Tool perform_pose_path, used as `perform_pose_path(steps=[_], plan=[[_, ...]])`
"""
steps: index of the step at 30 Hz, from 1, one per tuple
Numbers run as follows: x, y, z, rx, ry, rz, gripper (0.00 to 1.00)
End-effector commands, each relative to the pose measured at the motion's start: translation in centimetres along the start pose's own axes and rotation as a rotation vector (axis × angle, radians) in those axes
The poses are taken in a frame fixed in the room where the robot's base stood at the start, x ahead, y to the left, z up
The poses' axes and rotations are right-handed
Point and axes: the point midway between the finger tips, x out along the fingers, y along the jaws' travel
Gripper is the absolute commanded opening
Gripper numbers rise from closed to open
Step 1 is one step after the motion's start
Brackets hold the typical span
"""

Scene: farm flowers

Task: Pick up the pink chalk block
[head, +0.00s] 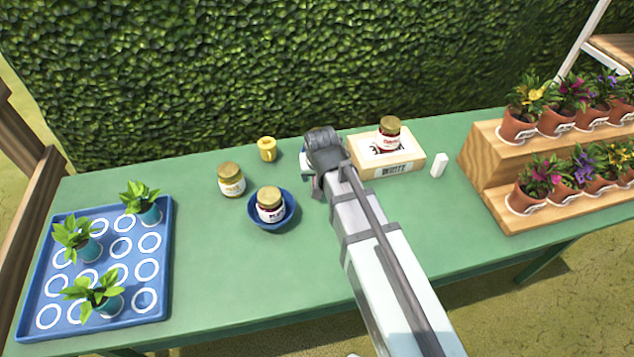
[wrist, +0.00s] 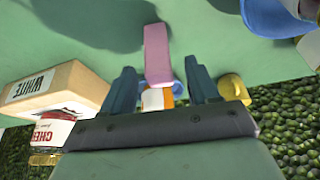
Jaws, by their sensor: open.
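The pink chalk block (wrist: 157,48) shows in the wrist view as a long, narrow pink shape over the green table. Its near end lies between the tips of my gripper (wrist: 160,68), in line with the gap. My gripper is open, with one finger on each side and green or dark gaps between fingers and block. I cannot tell how deep the block sits between the fingers. In the head view, my gripper (head: 318,188) points down at the back middle of the table, and my arm hides the pink block.
A cream box marked WHITE (head: 415,168) bearing a red jar (head: 389,136) stands close right of my gripper. A white block (head: 438,165) is beyond it. A yellow mug (head: 267,150) and a blue bowl (head: 257,219) holding a jar are left. The front middle of the table is clear.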

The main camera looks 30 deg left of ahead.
Motion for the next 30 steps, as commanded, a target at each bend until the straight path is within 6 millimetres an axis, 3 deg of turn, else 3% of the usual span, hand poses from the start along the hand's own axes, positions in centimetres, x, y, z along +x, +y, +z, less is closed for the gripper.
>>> perform_pose_path(steps=[10, 27, 30], plan=[[0.94, 0.01, 0.00, 0.000, 0.001, 0.000, 0.60], [0.93, 0.01, 0.02, 0.000, 0.001, 0.000, 0.05], [0.92, 0.01, 0.02, 0.000, 0.001, 0.000, 0.02]])
